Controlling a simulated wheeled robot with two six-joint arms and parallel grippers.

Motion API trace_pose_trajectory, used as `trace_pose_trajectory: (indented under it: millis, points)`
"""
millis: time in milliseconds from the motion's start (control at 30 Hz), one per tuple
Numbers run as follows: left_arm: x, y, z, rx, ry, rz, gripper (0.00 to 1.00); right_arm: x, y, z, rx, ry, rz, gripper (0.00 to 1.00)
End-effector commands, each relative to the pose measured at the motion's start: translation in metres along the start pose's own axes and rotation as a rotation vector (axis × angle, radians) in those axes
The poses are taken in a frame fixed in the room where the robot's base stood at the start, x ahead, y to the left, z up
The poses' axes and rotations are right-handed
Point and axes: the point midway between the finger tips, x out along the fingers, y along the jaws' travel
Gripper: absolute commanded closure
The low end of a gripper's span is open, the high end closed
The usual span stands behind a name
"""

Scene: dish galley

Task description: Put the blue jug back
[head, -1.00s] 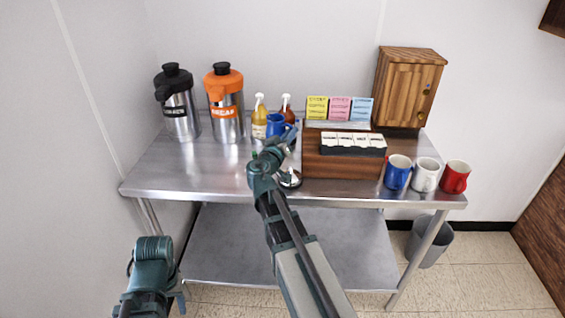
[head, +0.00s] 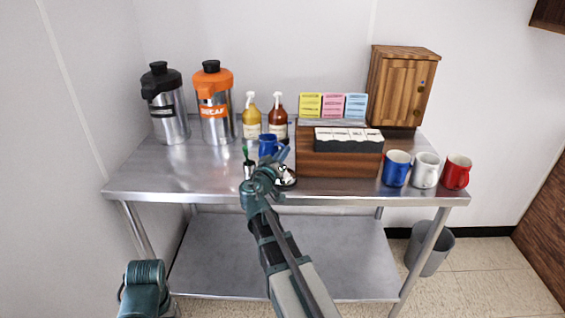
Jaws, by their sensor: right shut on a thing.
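The blue jug (head: 267,144) is over the middle of the steel table, in front of the two pump bottles. My right gripper (head: 272,160) reaches in from the near side and is shut on the jug. The gripper and wrist hide the jug's lower part, so I cannot tell whether its base touches the tabletop. The jug looks roughly upright. Of my left arm, only a part shows at the bottom left edge; its gripper is out of view.
The steel table (head: 160,182) holds black-topped (head: 171,121) and orange-topped (head: 215,122) flasks, yellow (head: 251,122) and red-brown (head: 277,122) bottles. A wooden organiser (head: 340,164) stands right of the jug, then blue (head: 396,173), white (head: 426,175) and red (head: 457,174) mugs. Bare steel lies at left.

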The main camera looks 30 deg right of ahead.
Motion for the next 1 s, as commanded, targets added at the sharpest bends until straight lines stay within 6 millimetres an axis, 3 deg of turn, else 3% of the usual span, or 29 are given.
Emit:
trace_pose_trajectory:
  millis: [433,467,633,1000]
  points:
    - [0.0082,0.0008,-0.0005,0.000,0.000,0.000,0.53,0.0000,-0.0039,0.0071,0.000,0.001,0.000,1.00]
    - [0.0080,0.0008,-0.0005,0.000,0.000,0.000,0.53,0.0000,-0.0039,0.0071,0.000,0.000,0.000,0.85]
    - [0.0069,0.0007,-0.0004,0.000,0.000,0.000,0.53,0.0000,-0.0034,0.0060,0.000,0.000,0.000,0.57]
    - [0.0079,0.0008,-0.0005,0.000,0.000,0.000,0.53,-0.0057,-0.0036,0.0071,0.000,0.001,-0.001,0.57]
